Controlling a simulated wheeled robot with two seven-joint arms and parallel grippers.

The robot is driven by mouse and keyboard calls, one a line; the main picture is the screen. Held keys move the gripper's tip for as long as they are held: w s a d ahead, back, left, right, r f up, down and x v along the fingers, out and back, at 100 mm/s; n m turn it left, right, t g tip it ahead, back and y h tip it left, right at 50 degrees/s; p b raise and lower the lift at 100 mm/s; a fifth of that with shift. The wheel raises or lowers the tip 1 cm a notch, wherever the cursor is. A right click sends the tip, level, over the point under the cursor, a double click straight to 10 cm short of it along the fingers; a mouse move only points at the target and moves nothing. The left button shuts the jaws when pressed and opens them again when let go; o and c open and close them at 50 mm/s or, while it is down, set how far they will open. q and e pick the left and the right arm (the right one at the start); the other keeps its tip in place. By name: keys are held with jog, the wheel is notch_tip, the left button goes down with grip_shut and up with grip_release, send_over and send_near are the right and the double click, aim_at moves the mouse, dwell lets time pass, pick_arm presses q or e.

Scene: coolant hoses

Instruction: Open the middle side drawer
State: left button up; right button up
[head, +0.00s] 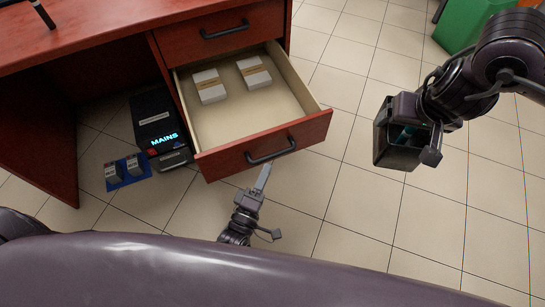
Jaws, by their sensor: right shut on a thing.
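The middle side drawer (225,157) of the red-brown desk is pulled well out, its pale inside in full view. Its dark bar handle (271,151) is on the front panel. My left gripper (262,180) is just below and in front of the handle, its fingertips apart from the bar in the picture. Its fingers are seen nearly edge-on, so I cannot tell whether they are open. My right gripper (408,133) is at the right, shut on a dark box-like container (395,155), held away from the desk.
Two banded white stacks (210,88) (254,73) lie in the drawer. The closed drawer (222,30) above has its own handle. A black box marked MAINS (157,117) and a blue tray with grey pieces (130,179) are on the floor below the desk. A green bin (465,25) stands at top right.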

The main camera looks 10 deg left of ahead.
jog(key=shift+r, duration=0.35)
pick_arm(q)
jog(key=v, duration=0.5)
jog(key=shift+s, duration=0.25)
jog(key=shift+w, duration=0.1)
